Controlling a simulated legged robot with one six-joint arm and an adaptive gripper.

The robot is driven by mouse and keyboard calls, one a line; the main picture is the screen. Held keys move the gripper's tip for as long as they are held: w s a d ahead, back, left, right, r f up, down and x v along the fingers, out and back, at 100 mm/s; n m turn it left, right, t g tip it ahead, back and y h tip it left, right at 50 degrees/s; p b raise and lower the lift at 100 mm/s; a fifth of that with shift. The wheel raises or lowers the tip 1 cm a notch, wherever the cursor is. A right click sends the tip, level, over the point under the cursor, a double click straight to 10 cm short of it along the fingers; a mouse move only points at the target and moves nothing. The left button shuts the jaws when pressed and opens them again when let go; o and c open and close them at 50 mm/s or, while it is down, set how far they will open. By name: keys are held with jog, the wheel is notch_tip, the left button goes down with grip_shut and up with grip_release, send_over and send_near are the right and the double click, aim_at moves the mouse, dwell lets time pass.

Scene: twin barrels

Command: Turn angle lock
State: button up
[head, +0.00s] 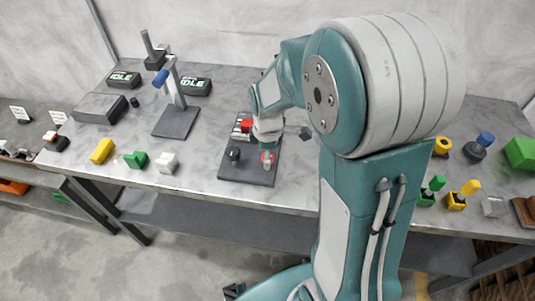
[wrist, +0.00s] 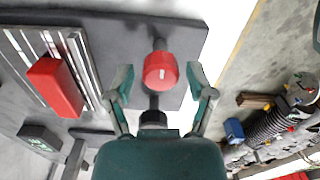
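A dark plate (head: 260,178) lies on the grey table, and in the wrist view (wrist: 105,22) it fills the upper left. A round red knob (wrist: 161,72) with a short white mark sits near its edge; it also shows small in the head view (head: 267,157). I cannot tell for sure whether this knob is the angle lock. My gripper (wrist: 160,78) is open, with one finger on each side of the red knob and visible gaps between. In the head view my gripper (head: 267,148) is over the plate, partly hidden by my wrist.
A red block (wrist: 55,87) on pale rails and a black knob (head: 233,153) share the plate. A stand with a blue handle (head: 161,79) is at the left. Yellow, green and white blocks (head: 135,160) line the front left; coloured parts (head: 457,195) stand at the right.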

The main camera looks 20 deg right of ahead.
grip_shut()
jog(key=shift+m, duration=0.4)
jog(key=m, duration=0.3)
jog(key=shift+m, duration=0.3)
jog(key=m, duration=0.4)
jog(key=shift+m, duration=0.3)
jog(key=m, duration=0.8)
jog(key=shift+m, duration=0.6)
